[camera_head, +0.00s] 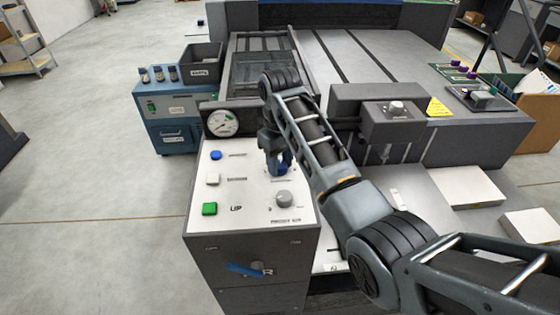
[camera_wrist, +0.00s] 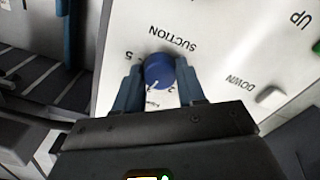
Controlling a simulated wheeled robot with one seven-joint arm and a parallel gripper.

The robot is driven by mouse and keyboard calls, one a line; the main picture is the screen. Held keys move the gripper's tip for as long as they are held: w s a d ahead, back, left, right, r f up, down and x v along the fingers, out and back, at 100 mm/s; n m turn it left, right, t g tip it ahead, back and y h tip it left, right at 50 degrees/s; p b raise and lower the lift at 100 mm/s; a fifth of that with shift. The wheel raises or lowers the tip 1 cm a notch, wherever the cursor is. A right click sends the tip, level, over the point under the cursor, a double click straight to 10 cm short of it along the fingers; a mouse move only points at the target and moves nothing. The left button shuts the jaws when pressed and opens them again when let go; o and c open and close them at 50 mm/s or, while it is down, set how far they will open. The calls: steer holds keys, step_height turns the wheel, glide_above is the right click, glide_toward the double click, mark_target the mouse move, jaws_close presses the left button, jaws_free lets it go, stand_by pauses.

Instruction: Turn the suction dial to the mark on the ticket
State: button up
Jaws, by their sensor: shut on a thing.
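The suction dial (camera_wrist: 159,71) is a round blue knob on a white panel, seen in the wrist view under the upside-down label SUCTION. A pale pointer line on it runs toward the lower left, near small marks beside the fingers. A 5 is printed to its left. My gripper (camera_wrist: 160,80) is shut on the dial, one blue-grey finger on each side. In the head view my gripper (camera_head: 277,161) is down at the panel's upper right and hides most of the dial. I cannot tell which paper is the ticket; no mark on one is readable.
The panel (camera_head: 245,190) also carries a blue button (camera_head: 216,155), a white button (camera_head: 212,179), a green button (camera_head: 209,208) and a grey knob (camera_head: 284,199). A round gauge (camera_head: 222,122) stands behind. A yellow label (camera_head: 438,107) and white paper stacks (camera_head: 466,187) are right.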

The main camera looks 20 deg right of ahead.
steer(key=m, duration=0.4)
steer(key=shift+m, duration=0.3)
steer(key=m, duration=0.3)
steer(key=shift+m, duration=0.3)
steer(key=m, duration=0.4)
steer(key=shift+m, duration=1.6)
steer(key=o, duration=1.1)
steer(key=shift+c, duration=0.2)
